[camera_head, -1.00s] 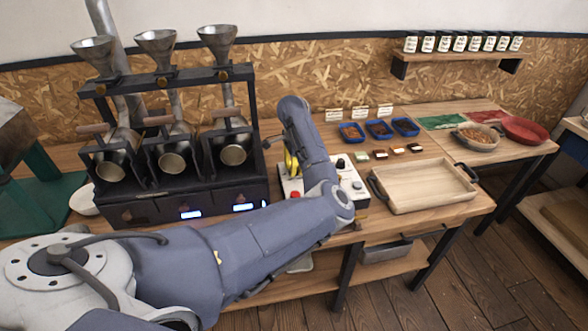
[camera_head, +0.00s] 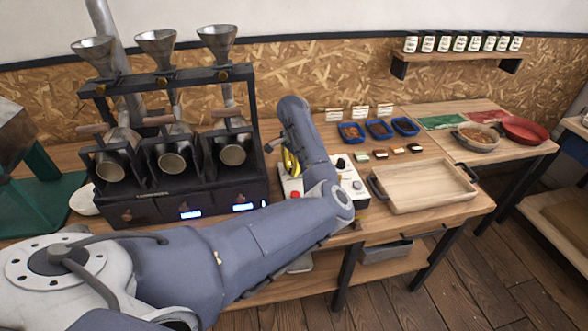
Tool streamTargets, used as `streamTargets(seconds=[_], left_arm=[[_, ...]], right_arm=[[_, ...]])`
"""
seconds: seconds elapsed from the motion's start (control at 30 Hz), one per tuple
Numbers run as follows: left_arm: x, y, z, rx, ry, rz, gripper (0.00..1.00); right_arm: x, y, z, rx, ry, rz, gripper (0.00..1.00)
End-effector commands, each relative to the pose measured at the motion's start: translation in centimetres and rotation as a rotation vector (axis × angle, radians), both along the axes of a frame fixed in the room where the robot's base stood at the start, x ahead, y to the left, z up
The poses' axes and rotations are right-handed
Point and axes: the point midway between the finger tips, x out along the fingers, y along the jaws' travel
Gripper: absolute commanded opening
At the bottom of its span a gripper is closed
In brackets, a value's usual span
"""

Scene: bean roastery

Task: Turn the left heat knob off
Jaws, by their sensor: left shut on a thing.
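A pale control panel (camera_head: 352,182) lies on the wooden bench, right of the roaster. A black knob (camera_head: 340,163) shows on its right part and a red button (camera_head: 295,195) at its left front. My left gripper (camera_head: 291,170), with yellow showing at its side, is low over the panel's left part. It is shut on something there. The left heat knob is not visible; my gripper and forearm cover that part of the panel. My right gripper is not in view.
The black roaster frame (camera_head: 190,211) with several drums and funnels stands close left of my gripper. A wooden tray (camera_head: 425,187) lies to the right. Blue trays (camera_head: 380,130) of beans and small sample cards are behind it.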

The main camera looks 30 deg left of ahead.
Motion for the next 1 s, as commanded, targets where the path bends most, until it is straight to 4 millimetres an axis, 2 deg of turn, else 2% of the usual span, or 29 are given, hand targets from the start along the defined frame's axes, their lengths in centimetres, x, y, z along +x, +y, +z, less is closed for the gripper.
streamTargets(seconds=[0.07,0.1,0.37,0.73,0.87,1.0], left_arm=[[0.0,0.0,0.0,-0.001,0.001,0.0,0.0],[0.0,0.0,0.0,-0.001,0.001,0.0,0.23],[0.0,0.0,0.0,0.0,0.0,-0.001,0.53],[0.1,0.0,0.5,0.0,-0.001,-0.001,0.54],[0.1,0.0,2.1,0.0,-0.003,-0.001,0.54],[0.1,0.0,4.5,0.001,-0.004,0.0,0.54]], right_arm=[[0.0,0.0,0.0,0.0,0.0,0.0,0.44],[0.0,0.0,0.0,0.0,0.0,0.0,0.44],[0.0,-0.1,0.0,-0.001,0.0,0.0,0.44],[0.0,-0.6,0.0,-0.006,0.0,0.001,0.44],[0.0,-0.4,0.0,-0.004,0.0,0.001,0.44],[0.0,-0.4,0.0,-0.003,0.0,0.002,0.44]])
